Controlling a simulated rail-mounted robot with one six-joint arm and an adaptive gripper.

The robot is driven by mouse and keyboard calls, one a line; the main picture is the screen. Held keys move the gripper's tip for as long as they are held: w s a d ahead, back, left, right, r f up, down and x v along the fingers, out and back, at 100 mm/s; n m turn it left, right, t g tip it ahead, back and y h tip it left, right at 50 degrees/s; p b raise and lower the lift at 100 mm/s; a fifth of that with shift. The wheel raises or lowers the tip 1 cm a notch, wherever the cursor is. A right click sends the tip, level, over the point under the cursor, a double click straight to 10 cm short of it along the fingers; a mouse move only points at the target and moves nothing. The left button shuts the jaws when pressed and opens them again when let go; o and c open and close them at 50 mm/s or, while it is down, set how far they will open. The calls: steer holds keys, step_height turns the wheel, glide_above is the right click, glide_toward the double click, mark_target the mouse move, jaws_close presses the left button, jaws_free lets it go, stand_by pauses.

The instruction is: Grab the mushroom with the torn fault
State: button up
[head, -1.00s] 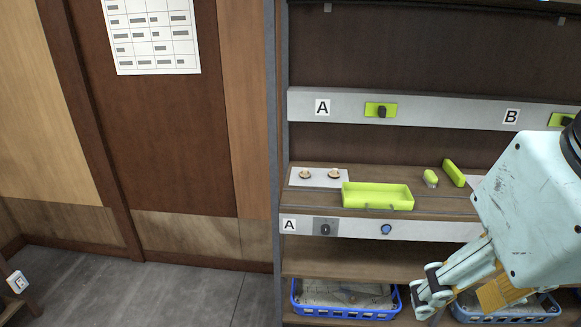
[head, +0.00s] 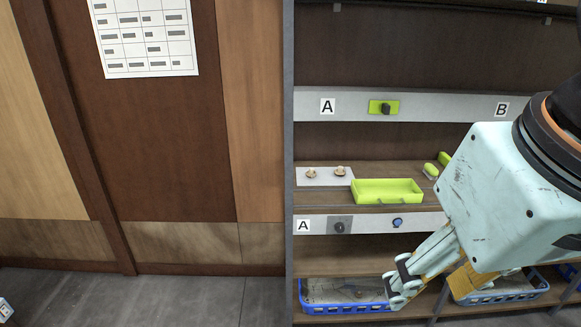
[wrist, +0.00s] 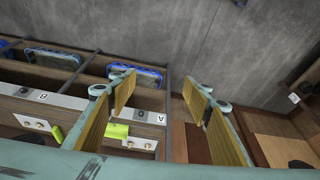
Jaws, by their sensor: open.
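Two small pale-capped mushrooms with brownish undersides sit on a light plate (head: 325,178) on the shelf at station A: a left mushroom (head: 311,173) and a right mushroom (head: 340,170). They are too small to tell whether either is torn. The wrist view shows a plate with two tiny mushrooms (wrist: 131,144) near label A and another such plate (wrist: 33,122) near label B. My gripper (head: 396,287) is low in front of the shelf unit, below and right of the mushrooms. In the wrist view its fingers (wrist: 160,82) are wide apart with nothing between them.
A lime-green tray (head: 388,201) stands right of the plate. Blue baskets (head: 345,307) sit on the lower shelf.

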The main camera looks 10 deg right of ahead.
stand_by(0.5)
steer(key=w+r+m+p, duration=0.1)
steer(key=w+r+p, duration=0.3)
steer(key=w, duration=0.7)
steer(key=w+r+p, duration=0.1)
steer(key=w+r, duration=0.5)
steer(key=w, duration=0.5)
steer(key=w+m+p, duration=0.1)
steer(key=w+p, duration=0.4)
steer(key=w, duration=1.7)
steer(key=w+f+m+p, duration=0.15)
steer(key=w+f, duration=0.25)
steer(key=w, duration=0.6)
steer(key=w+f+p, duration=0.3)
steer(key=w+f, duration=0.2)
steer(key=w, duration=0.6)
steer(key=w+f+m+p, duration=0.1)
steer(key=w+f+p, duration=0.4)
steer(key=w+f, duration=1)
step_height(320, 180, down, 2)
steer(key=shift+w+d+f+g, duration=0.2)
steer(key=shift+w+g, duration=0.15)
steer(key=shift+g, duration=0.05)
